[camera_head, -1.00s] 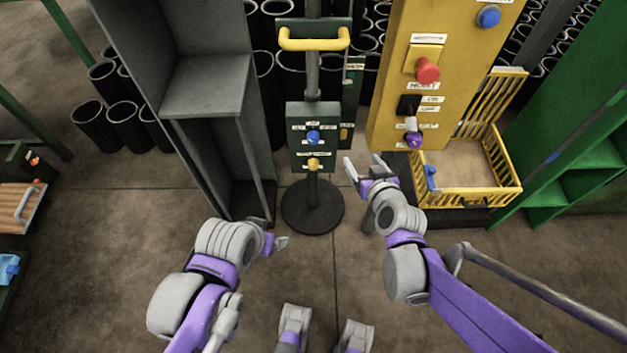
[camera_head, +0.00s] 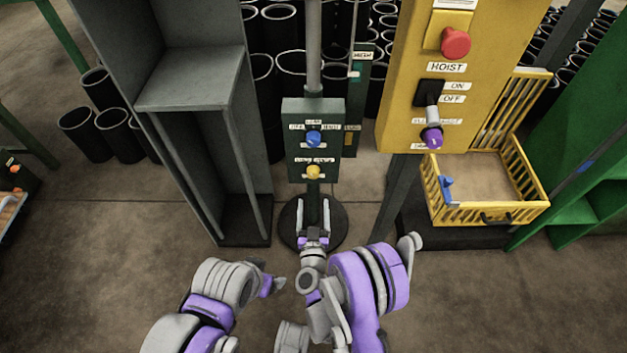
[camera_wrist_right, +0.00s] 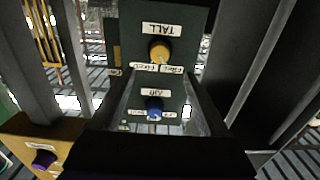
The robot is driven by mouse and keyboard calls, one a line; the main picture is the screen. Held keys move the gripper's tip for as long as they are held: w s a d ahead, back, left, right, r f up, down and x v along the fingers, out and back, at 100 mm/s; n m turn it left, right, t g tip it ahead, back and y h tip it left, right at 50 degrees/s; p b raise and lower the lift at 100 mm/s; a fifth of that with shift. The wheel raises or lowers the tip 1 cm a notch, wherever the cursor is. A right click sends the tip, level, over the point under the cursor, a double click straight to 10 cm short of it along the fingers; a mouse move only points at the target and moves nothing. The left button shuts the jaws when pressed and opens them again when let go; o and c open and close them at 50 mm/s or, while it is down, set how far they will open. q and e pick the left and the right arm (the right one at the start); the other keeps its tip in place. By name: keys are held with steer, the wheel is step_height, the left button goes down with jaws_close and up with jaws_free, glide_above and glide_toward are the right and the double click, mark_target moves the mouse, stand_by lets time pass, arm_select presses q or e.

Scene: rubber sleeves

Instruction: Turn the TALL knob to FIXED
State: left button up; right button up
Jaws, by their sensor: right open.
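The TALL knob (camera_head: 313,172) is the yellow one, low on a dark green panel (camera_head: 298,108) on a post. In the right wrist view, which is upside down, the yellow knob (camera_wrist_right: 160,51) sits beside the label TALL (camera_wrist_right: 170,29). Two small labels lie on its other side; I cannot read its setting surely. A blue knob (camera_head: 313,139) sits above it. My right gripper (camera_head: 313,204) is open and empty, below the panel and in front of the post, its fingers apart from the knob. My left gripper (camera_head: 275,286) is low at left; its jaws are unclear.
A grey cabinet (camera_head: 190,80) stands left. Floor between is clear.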

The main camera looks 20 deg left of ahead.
mark_target(314, 176)
steer(key=p+x, duration=0.1)
steer(key=x, duration=0.7)
steer(key=shift+w, duration=0.2)
steer(key=shift+w+a, duration=0.25)
steer(key=shift+w, duration=0.45)
arm_select(q)
steer(key=shift+v, duration=0.9)
steer(key=shift+w, duration=0.2)
arm_select(e)
steer(key=shift+c, duration=0.2)
jaws_close()
